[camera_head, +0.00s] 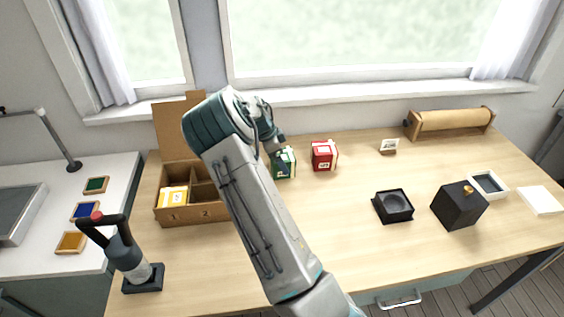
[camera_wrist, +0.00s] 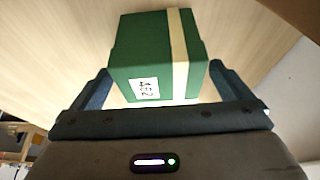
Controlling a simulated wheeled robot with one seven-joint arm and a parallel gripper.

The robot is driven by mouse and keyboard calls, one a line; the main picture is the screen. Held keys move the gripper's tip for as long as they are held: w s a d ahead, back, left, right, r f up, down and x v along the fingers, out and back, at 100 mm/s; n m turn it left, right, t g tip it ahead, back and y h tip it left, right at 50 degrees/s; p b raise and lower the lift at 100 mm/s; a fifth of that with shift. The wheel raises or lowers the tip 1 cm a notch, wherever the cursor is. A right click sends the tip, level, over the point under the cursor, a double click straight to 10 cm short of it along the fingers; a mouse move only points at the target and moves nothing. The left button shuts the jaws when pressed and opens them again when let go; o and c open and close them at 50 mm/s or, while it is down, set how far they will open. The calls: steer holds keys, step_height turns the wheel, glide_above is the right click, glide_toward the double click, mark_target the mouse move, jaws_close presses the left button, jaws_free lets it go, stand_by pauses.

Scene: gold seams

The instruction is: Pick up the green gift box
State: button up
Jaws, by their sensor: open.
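The green gift box (camera_head: 285,164) stands on the wooden table near the window, partly behind my arm in the head view. In the wrist view the green gift box (camera_wrist: 152,58) has a cream ribbon and a white label. My gripper (camera_wrist: 160,95) is open, with one finger at each side of the box and gaps visible between fingers and box. In the head view my gripper (camera_head: 277,150) is at the box, partly hidden by my own wrist.
A red gift box (camera_head: 323,155) stands just right of the green one. An open wooden compartment box (camera_head: 195,215) with a yellow box (camera_head: 173,197) inside is at left. A black tray (camera_head: 393,206) and a black box (camera_head: 459,205) are at right. The table's middle front is clear.

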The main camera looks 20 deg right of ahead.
steer(key=shift+x, duration=0.9)
steer(key=shift+r, duration=0.1)
steer(key=c, duration=1.2)
steer(key=shift+c, duration=0.2)
steer(key=shift+w, duration=0.1)
